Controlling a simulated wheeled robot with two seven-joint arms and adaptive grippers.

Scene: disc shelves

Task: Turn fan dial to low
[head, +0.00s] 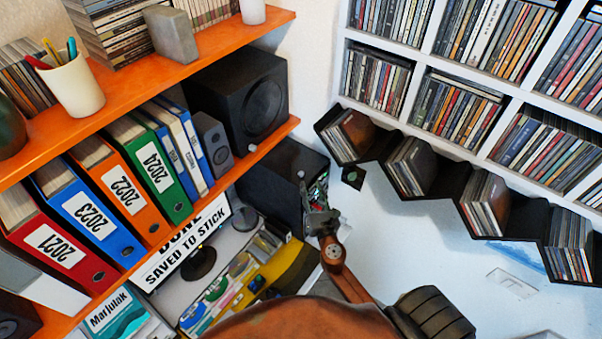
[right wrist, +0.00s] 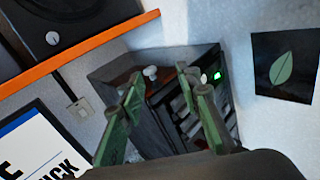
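A dark box-shaped unit (head: 262,188) stands on the desk below the orange shelf, in the corner; it also shows in the right wrist view (right wrist: 115,70). A small silver-grey knob (head: 301,175), which looks like the dial, sits on it. In the right wrist view the knob (right wrist: 150,72) lies ahead of and between the fingers. I cannot read any dial marks. My right gripper (head: 320,215) is over the unit's right side; in its wrist view (right wrist: 163,80) the green fingers are apart and empty. Contact with the knob is not visible. My left gripper is out of view.
The orange shelf (head: 225,181) with a black speaker (head: 238,98) stands close on the left. A monitor (head: 185,243) is below it. A small leaf picture (head: 353,177) hangs on the wall. Black hexagonal disc shelves (head: 437,197) are on the right.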

